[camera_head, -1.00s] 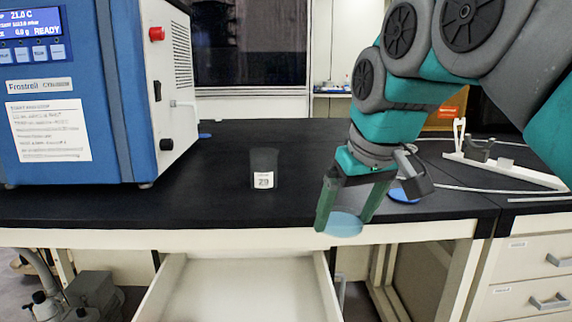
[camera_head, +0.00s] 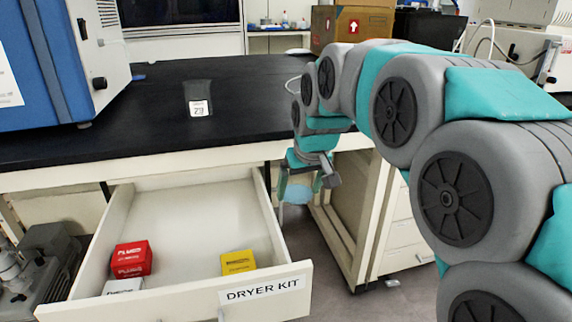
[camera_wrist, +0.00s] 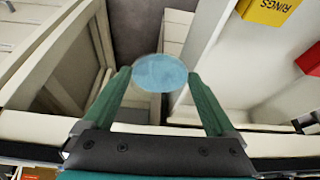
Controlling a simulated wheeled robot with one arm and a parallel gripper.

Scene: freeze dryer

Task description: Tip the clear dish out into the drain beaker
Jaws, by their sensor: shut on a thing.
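The clear dish (camera_head: 298,194) is a round, pale blue disc. My gripper (camera_head: 298,186) is shut on it and holds it in front of the bench, below the bench-top edge and beside the drawer's right side. In the wrist view the dish (camera_wrist: 160,73) sits between the two green fingertips (camera_wrist: 157,76). I cannot tell whether anything is in it. A dark see-through beaker (camera_head: 198,92) with a white label stands upright on the black bench top, to the upper left of my gripper and apart from it. It is the only beaker in view.
An open drawer (camera_head: 190,215) marked DRYER KIT juts out below the bench, holding red (camera_head: 131,260), yellow (camera_head: 238,262) and white (camera_head: 122,287) boxes. The blue dryer (camera_head: 50,65) stands at left. The bench top around the beaker is clear.

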